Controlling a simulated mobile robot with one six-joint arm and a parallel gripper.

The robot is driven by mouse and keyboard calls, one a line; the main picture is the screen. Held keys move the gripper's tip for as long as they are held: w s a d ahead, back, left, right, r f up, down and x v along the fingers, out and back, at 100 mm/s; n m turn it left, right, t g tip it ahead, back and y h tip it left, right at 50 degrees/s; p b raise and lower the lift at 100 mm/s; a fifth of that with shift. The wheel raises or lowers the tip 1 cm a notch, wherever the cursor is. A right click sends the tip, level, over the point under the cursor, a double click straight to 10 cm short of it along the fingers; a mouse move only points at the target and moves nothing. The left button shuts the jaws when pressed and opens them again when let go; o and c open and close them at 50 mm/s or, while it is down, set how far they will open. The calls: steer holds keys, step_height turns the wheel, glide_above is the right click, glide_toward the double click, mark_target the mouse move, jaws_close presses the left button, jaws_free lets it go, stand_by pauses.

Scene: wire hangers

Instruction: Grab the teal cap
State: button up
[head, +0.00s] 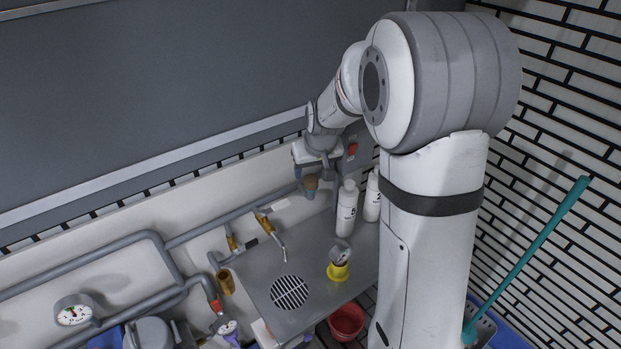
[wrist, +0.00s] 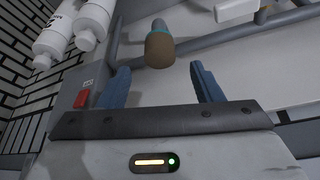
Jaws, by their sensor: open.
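A small rounded piece, brown with a teal end, shows in the wrist view (wrist: 160,46) and in the head view (head: 311,183); I take it to be the teal cap. My gripper (wrist: 159,69) is open, with its two blue fingers apart. In the wrist view the cap appears just beyond the fingertips, roughly centred between them, and nothing is held. In the head view my gripper (head: 311,176) is at the wall above the sink counter, right by the cap. The exact gap between fingers and cap cannot be told.
White bottles (head: 347,208) stand on the metal counter (head: 262,268), right of the cap. Grey pipes (head: 205,233) and brass taps (head: 263,222) run along the wall to the left. A yellow holder (head: 338,271) and a round drain (head: 289,292) are lower down.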

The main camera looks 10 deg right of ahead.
mark_target(311, 177)
steer(key=p+x, duration=0.1)
steer(key=x, duration=0.4)
steer(key=shift+s+p, duration=0.1)
steer(key=shift+p, duration=0.25)
steer(key=c, duration=1)
